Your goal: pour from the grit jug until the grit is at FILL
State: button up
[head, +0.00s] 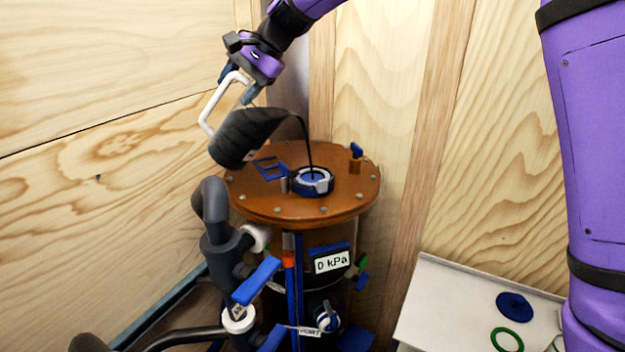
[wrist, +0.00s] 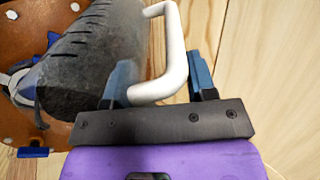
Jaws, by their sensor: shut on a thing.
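My gripper (head: 238,84) is shut on the white handle (head: 212,106) of the dark grit jug (head: 240,138). The jug is tilted over to the right above the brown lid of the filter vessel (head: 255,205). A thin dark stream (head: 309,150) falls from its lip into the round port (head: 313,180) on the lid. In the wrist view my gripper (wrist: 160,85) has blue fingers at the handle (wrist: 173,60), with the dark jug (wrist: 90,60) to the left. I cannot see a FILL mark or the grit level inside the vessel.
A gauge label (head: 332,262) on the vessel reads 0 kPa. Grey pipes with blue valve handles (head: 256,280) stand at the front left. A pale tray (head: 440,300) at the right holds a blue disc (head: 514,307) and a green ring (head: 507,339). Wooden walls stand close behind.

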aim_at(255, 97)
jog(key=shift+d+f+y+p, duration=0.6)
jog(key=shift+d+f+y, duration=0.45)
jog(key=shift+y, duration=0.35)
dwell(3.2)
jog(key=shift+s+d+f+y, duration=0.1)
jog(key=shift+d+y, duration=0.4)
jog(key=shift+y, duration=0.2)
dwell(2.7)
